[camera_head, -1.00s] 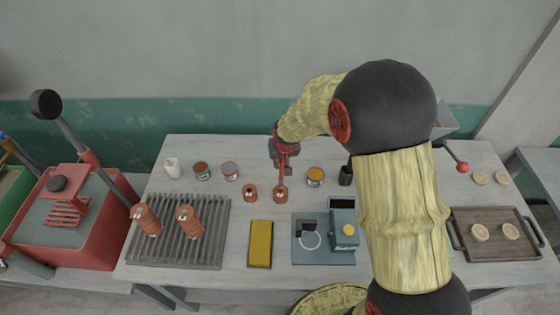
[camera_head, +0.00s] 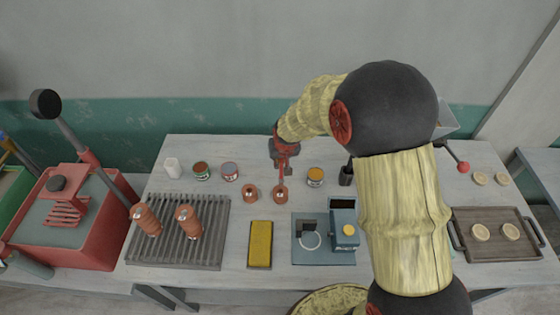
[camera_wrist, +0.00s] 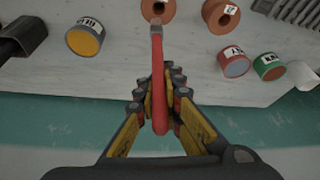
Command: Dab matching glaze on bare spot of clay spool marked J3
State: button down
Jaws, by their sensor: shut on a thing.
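My gripper (camera_head: 284,148) is shut on a slim red-handled tool (camera_wrist: 157,80), which looks like a brush. Its far end reaches over or onto a clay spool (camera_head: 280,196); I cannot tell if it touches. That spool also shows at the top of the wrist view (camera_wrist: 151,14). A second clay spool (camera_head: 250,193) stands just left of it and carries a white label (camera_wrist: 221,14). The label markings are too small to read surely. Glaze cans stand behind: a yellow one (camera_head: 315,176), a green-sided one with brown-red top (camera_head: 202,171) and a red-sided one with grey-blue top (camera_head: 230,171).
Two taller clay spools (camera_head: 147,221) stand on a grey slatted rack (camera_head: 205,250). A yellow block (camera_head: 260,243), a blue device (camera_head: 343,232), a dark holder (camera_head: 346,175), a white cup (camera_head: 172,167) and a wooden tray (camera_head: 495,256) share the table. A red press (camera_head: 80,225) stands left.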

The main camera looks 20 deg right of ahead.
notch_tip(320, 180, up, 6)
jog(key=p, duration=0.3)
dwell(0.6)
dwell(0.4)
